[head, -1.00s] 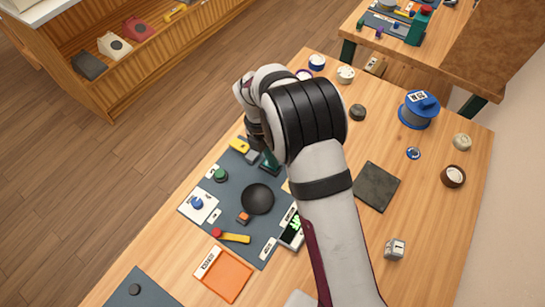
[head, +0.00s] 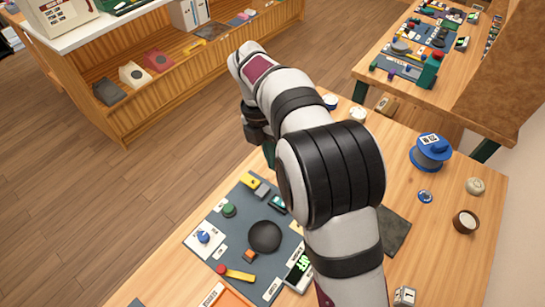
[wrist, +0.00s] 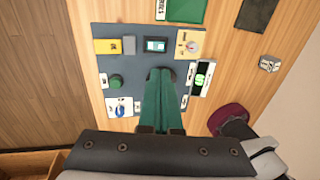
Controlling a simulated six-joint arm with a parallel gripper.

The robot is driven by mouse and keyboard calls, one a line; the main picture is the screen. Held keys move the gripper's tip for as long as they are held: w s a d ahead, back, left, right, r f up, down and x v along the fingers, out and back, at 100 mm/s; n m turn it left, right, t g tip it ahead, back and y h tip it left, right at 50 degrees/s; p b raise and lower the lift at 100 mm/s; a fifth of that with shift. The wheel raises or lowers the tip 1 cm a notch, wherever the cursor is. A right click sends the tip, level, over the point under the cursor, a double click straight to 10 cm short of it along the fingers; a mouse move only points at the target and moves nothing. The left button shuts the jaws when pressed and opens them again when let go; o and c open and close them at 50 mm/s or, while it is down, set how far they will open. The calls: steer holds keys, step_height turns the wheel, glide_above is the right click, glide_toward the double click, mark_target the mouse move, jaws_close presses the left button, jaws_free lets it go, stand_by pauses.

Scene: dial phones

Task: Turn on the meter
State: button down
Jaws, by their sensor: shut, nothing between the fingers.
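My gripper (wrist: 160,72) is shut and empty, its long green fingers pointing down over the grey panel (wrist: 122,66) in the wrist view. In the head view my arm hides most of it. A small dark device with a pale screen (wrist: 156,45) lies beyond the fingertips; it also shows in the head view (head: 277,202). A black display with green characters (head: 300,266) is at the panel's near right edge. I cannot tell which of these is the meter. The fingers partly cover a black round dish (head: 265,237).
The panel also holds a green button (head: 229,210), a blue knob (head: 203,237), a yellow block (head: 249,181) and a red-tipped yellow lever (head: 236,274). A blue spool (head: 431,154) and a brown cup (head: 465,222) stand at the right.

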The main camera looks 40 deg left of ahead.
mark_target(280, 202)
steer(key=shift+r, duration=0.1)
steer(key=shift+d+r, duration=0.1)
stand_by(0.3)
steer(key=d+f, duration=0.1)
steer(key=f, duration=0.3)
steer(key=d+f, duration=0.1)
steer(key=f, duration=0.8)
steer(key=shift+d+f, duration=0.4)
steer(key=shift+d+f, duration=0.25)
steer(key=shift+f, duration=0.2)
